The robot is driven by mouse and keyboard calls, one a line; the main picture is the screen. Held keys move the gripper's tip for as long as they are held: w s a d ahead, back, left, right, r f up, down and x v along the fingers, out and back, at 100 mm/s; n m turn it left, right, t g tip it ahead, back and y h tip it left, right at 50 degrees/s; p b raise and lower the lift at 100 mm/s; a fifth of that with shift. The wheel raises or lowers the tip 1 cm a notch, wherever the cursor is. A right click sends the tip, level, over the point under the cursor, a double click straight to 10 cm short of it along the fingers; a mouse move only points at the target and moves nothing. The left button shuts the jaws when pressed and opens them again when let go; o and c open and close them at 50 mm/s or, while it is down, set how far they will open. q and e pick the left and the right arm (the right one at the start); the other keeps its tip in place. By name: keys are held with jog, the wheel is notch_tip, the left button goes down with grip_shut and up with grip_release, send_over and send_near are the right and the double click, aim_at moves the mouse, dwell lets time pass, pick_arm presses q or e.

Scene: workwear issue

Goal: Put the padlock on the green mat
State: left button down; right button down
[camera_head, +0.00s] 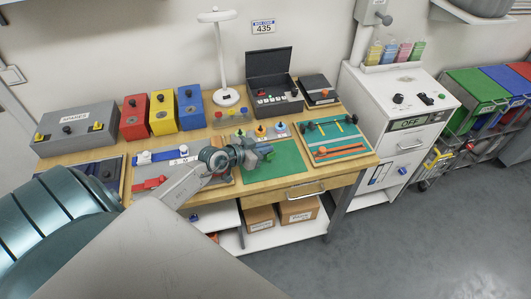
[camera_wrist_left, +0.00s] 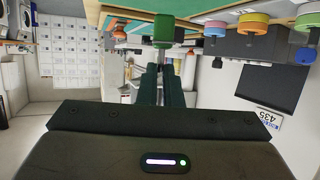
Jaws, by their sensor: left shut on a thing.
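My left gripper (camera_head: 254,154) reaches in over the workbench and is shut at the left edge of the green mat (camera_head: 288,162). A small green thing, which looks like the padlock (camera_head: 267,150), is at its fingertips. In the left wrist view the green padlock body (camera_wrist_left: 163,29) is at the tips of the closed fingers (camera_wrist_left: 162,68). The mat also shows as a green surface at the top of that view. I cannot tell whether the padlock touches the mat. My right gripper is not in view.
Several coloured knobbed pieces (camera_head: 280,128) stand just behind the mat. A board with tools (camera_head: 335,153) lies right of it. An open dark case (camera_head: 273,99) and a lamp (camera_head: 228,98) stand behind. Lockout boxes (camera_head: 162,113) stand at back left. The mat's right part is clear.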

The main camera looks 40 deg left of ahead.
pick_arm(q)
jog(key=w+f, duration=0.1)
jog(key=w+a+f, duration=0.1)
jog(key=f, duration=0.1)
jog(key=shift+b, duration=0.4)
jog(key=shift+f, duration=0.3)
jog(key=c, duration=1.6)
grip_release()
jog(key=shift+f, duration=0.1)
jog(key=shift+s, duration=0.1)
jog(key=p+v, duration=0.2)
jog(key=v, duration=1)
